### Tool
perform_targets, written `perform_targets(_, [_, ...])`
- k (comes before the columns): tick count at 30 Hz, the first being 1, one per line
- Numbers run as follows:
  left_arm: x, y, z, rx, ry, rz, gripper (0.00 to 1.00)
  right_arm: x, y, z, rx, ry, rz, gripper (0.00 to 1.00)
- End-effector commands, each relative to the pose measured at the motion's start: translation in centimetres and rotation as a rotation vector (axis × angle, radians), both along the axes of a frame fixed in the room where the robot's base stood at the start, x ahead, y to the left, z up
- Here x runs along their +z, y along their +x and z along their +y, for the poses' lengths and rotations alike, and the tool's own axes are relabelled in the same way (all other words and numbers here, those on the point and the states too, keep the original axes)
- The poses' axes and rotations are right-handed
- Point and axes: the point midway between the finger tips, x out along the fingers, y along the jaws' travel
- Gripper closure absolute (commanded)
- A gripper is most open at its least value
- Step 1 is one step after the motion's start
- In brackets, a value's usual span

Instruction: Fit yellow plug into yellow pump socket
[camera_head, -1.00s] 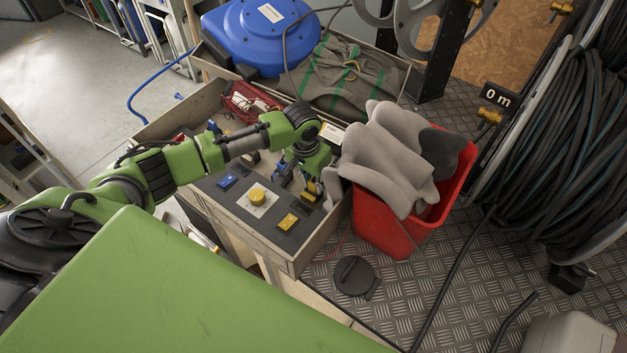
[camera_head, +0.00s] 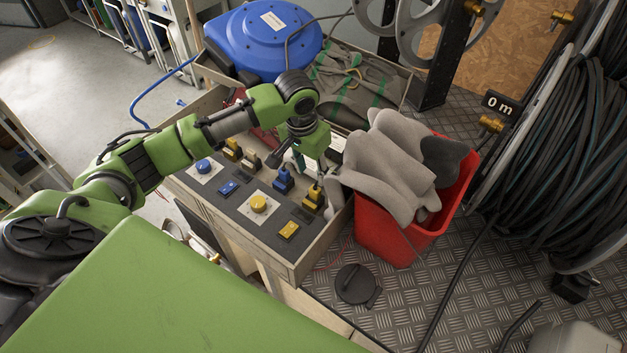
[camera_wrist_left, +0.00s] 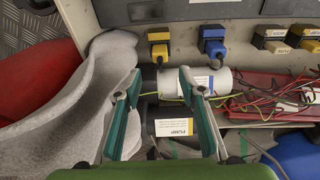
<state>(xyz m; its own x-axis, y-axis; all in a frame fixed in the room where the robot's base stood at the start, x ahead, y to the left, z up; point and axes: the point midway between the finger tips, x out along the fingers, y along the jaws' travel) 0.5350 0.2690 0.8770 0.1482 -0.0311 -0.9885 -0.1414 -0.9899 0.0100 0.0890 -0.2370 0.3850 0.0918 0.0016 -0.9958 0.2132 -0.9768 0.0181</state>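The yellow plug (camera_head: 313,197) stands upright at the right end of a row of plugs on the dark control panel (camera_head: 240,205). In the left wrist view the yellow plug (camera_wrist_left: 158,38) sits at the panel edge with its dark cable end towards me. It looks seated in its place there; how deep I cannot tell, and the socket opening is hidden. My right gripper is not in view.
A blue plug (camera_head: 283,180) and paler plugs stand beside it. A yellow button (camera_head: 258,204) is on the panel. A red bin (camera_head: 385,240) with grey cloth (camera_head: 390,175) stands close on the right. Cylinders labelled PUMP (camera_wrist_left: 175,127) lie in the box below my fingers.

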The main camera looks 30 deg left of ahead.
Motion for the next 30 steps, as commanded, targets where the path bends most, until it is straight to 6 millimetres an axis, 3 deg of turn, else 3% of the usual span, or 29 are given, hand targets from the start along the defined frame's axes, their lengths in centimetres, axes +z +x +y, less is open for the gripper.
perform_targets(7, [2.3, -0.3, 0.0, 0.0, -0.001, 0.0, 0.63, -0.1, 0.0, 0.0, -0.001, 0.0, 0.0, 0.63])
perform_targets(23, [2.5, -0.4, 0.1, 0.001, 0.0, 0.0, 0.63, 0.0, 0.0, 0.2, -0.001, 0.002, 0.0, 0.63])
perform_targets(26, [3.4, -0.3, 0.1, 0.001, 0.0, 0.0, 0.63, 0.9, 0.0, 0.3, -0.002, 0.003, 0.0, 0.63])
perform_targets(30, [6.0, -0.3, 0.1, 0.001, 0.0, 0.0, 0.63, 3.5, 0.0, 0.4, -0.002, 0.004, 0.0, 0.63])
